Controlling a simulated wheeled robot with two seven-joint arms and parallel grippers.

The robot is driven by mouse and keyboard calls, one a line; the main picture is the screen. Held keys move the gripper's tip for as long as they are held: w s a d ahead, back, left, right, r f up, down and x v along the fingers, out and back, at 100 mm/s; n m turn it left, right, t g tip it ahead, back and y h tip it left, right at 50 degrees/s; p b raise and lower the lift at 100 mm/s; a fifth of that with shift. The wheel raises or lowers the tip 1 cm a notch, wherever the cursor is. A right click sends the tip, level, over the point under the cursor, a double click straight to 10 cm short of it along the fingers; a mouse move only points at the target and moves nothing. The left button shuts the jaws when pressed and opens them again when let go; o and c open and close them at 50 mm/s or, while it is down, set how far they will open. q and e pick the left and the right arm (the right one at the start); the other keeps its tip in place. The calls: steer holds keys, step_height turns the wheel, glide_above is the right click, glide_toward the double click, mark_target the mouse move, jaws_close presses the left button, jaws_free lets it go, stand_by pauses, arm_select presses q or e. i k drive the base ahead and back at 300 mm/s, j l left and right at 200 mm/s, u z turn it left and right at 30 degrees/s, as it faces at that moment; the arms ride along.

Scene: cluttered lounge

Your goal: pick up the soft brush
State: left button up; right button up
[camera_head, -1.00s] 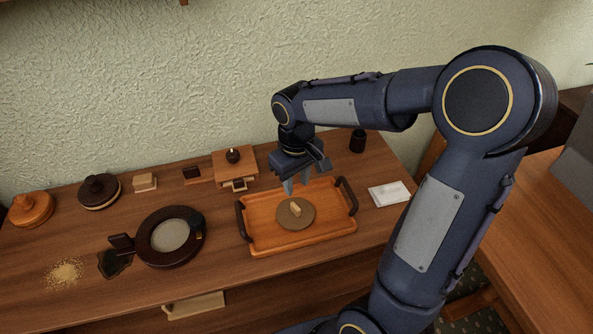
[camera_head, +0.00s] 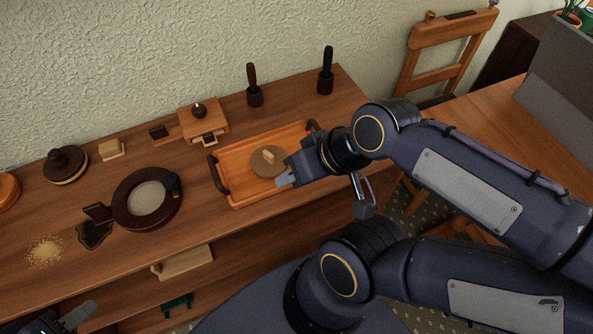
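I cannot tell for sure which thing is the soft brush. A small tan block (camera_head: 268,157) sits on a round brown disc (camera_head: 259,166) in the wooden tray (camera_head: 240,200). Two upright dark-handled pieces, one brown (camera_head: 254,88) and one black (camera_head: 326,72), stand at the back of the sideboard. My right gripper (camera_head: 284,181) is over the right front part of the tray, beside the disc, with its fingers seen side-on and nothing visible in them. My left gripper (camera_head: 78,316) shows only partly at the bottom left edge, away from these things.
Below are an open shelf and a tan board (camera_head: 183,263). A chair (camera_head: 440,75) stands at right.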

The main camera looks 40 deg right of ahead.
mark_target(328, 52)
steer(key=z, duration=1.55)
steer(key=u, duration=1.3)
steer(key=z, duration=1.3)
steer(key=i+l, duration=0.15)
steer(key=l, duration=0.15)
steer(key=i+l, duration=0.15)
steer(key=l, duration=0.15)
steer(key=i+l, duration=0.15)
steer(key=l, duration=0.15)
steer(key=l+u, duration=0.1)
steer(key=u, duration=0.3)
steer(key=l+u, duration=0.1)
steer(key=u, duration=0.3)
steer(key=l+u, duration=0.1)
steer(key=u, duration=0.35)
steer(key=i+l, duration=0.05)
